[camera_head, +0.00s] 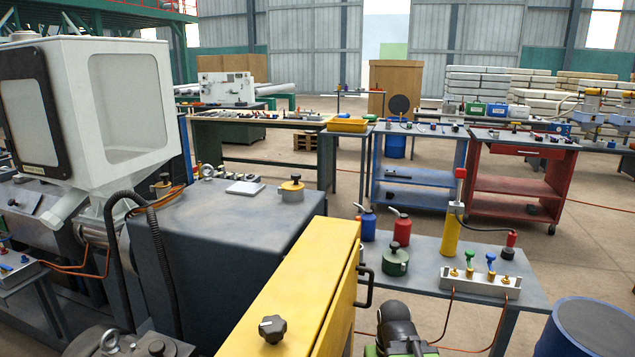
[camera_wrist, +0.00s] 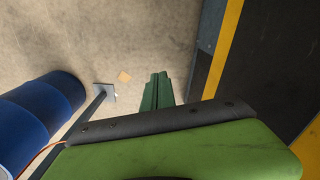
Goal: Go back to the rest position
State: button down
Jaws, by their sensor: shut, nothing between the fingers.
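My gripper (camera_wrist: 160,76) shows in the wrist view as two dark green fingers lying side by side. It is shut with nothing between the fingers. It points down over bare concrete floor (camera_wrist: 125,35) and touches nothing that I can see. In the head view only a black and green part of my arm shows at the bottom edge, right of the yellow cabinet (camera_head: 290,285). The fingers are not visible there.
A grey table (camera_head: 450,265) with oil cans and a valve block (camera_head: 480,282) stands right of the yellow cabinet. A blue drum (camera_head: 590,330) is at the lower right, and also at the left in the wrist view (camera_wrist: 40,105). Floor between is partly clear.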

notch_tip(320, 180, up, 21)
jog(key=p, duration=1.7)
jog(key=shift+f, duration=0.15)
jog(key=shift+s, duration=0.1)
